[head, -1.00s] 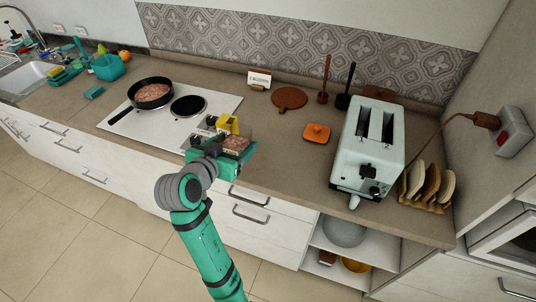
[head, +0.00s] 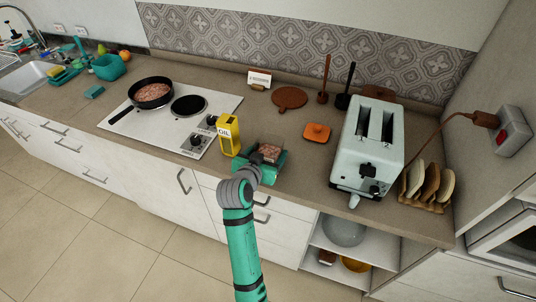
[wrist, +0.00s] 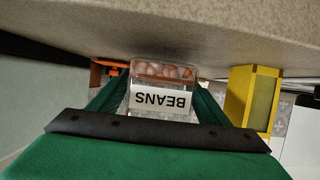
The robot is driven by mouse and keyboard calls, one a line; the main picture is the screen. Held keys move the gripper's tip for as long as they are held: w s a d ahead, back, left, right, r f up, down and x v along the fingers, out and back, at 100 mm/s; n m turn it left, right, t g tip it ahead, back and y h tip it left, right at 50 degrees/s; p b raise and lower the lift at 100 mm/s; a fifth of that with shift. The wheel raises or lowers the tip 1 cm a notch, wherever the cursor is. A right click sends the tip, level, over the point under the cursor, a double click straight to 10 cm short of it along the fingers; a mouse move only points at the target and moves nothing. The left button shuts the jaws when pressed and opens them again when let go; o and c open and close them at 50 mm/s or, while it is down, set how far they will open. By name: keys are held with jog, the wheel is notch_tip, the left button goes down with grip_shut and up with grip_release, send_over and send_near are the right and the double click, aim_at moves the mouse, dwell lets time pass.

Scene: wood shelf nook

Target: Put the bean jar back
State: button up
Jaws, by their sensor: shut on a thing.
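The bean jar (head: 271,151) is a small clear jar with pinkish-brown beans. In the wrist view its white BEANS label (wrist: 160,101) appears upside down. My gripper (head: 266,160) is shut on the jar, with a green finger on each side of it in the wrist view. The jar is over the front part of the counter, right of the yellow oil tin (head: 229,136). I cannot tell whether its base touches the counter. The jar's lower part is hidden by my gripper in the head view.
The hob (head: 215,105) with a frying pan (head: 151,92) is to the left. An orange lidded dish (head: 317,132) is behind and right of the jar, and a pale toaster (head: 368,150) stands further right. Counter between the jar and the round board (head: 290,97) is clear.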

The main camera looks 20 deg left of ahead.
jog(key=shift+s+a+f, duration=0.15)
jog(key=shift+s+f, duration=0.05)
jog(key=shift+f, duration=0.4)
jog(key=shift+w+d, duration=0.1)
jog(key=shift+d, duration=0.3)
jog(key=shift+f, duration=0.1)
jog(key=o, duration=1.5)
jog(key=shift+a, duration=0.15)
jog(key=shift+a, duration=0.1)
jog(key=v, duration=1.1)
jog(key=shift+d, duration=0.25)
jog(key=shift+s+a+r, duration=0.25)
jog(key=shift+s, duration=0.35)
